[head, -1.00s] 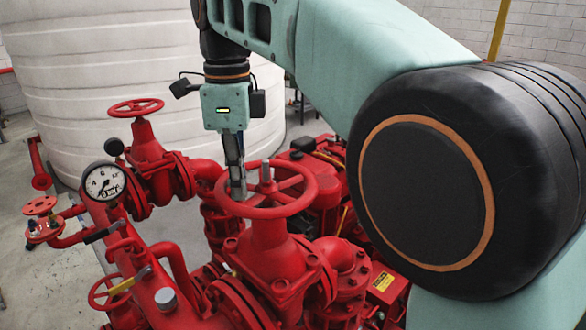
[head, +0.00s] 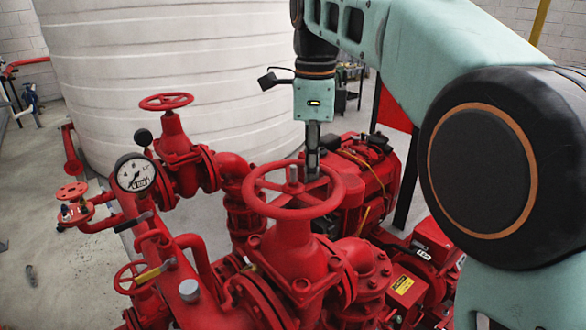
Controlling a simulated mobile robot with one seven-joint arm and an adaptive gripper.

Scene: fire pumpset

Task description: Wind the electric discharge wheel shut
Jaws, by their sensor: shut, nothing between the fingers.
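A large red handwheel (head: 269,208) sits flat on top of the red valve body (head: 292,248) in the middle of the head view, with its stem end (head: 292,174) standing up at the hub. I cannot read a label that names this wheel. My gripper (head: 312,175) points straight down at the far side of this wheel, just right of the stem. The fingers are shut with nothing between them. Their tips appear to reach down within the rim, between spokes. Whether they touch a spoke or the rim is hard to tell.
Another red handwheel (head: 166,102) stands at the back left, with a pressure gauge (head: 135,174) in front of it. Smaller wheels (head: 72,192) sit at the left. A big white tank (head: 170,50) fills the back. Red pump machinery (head: 375,165) lies behind and right.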

